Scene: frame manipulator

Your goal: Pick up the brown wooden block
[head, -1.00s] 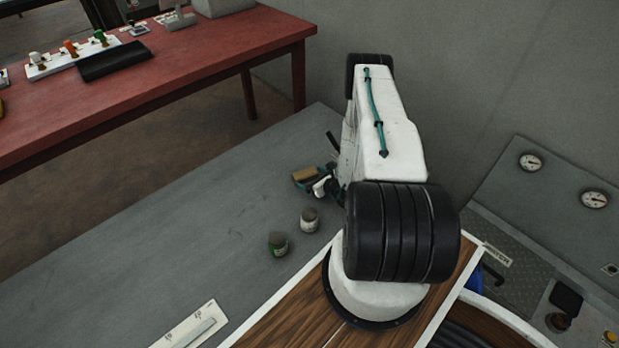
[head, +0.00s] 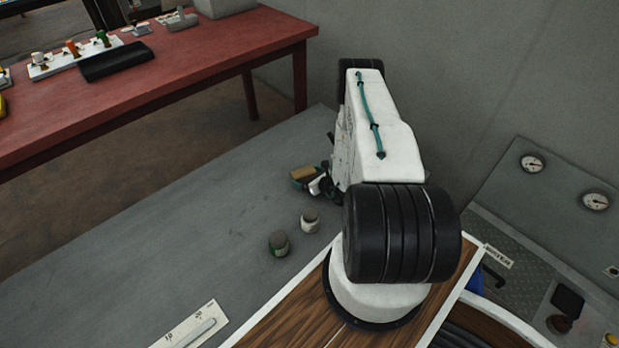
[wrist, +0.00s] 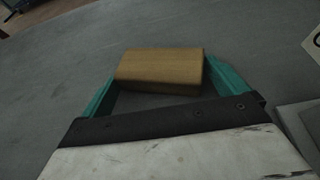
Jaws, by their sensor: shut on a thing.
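The brown wooden block (wrist: 160,68) is a plain rectangular piece between the teal fingers of my gripper (wrist: 158,80) in the wrist view. Both fingers meet its short ends, and the gripper is shut on it. In the head view the block (head: 305,173) shows at the end of my gripper (head: 303,178), over the grey table (head: 180,215). The arm hides part of the gripper there. I cannot tell whether the block touches the table or is just above it.
Two small jars, one white-labelled (head: 310,221) and one green (head: 279,244), stand on the grey table nearer my base. A white panel with a handle (head: 190,328) lies at the front. A red table (head: 200,70) stands at the back left. A grey wall is at right.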

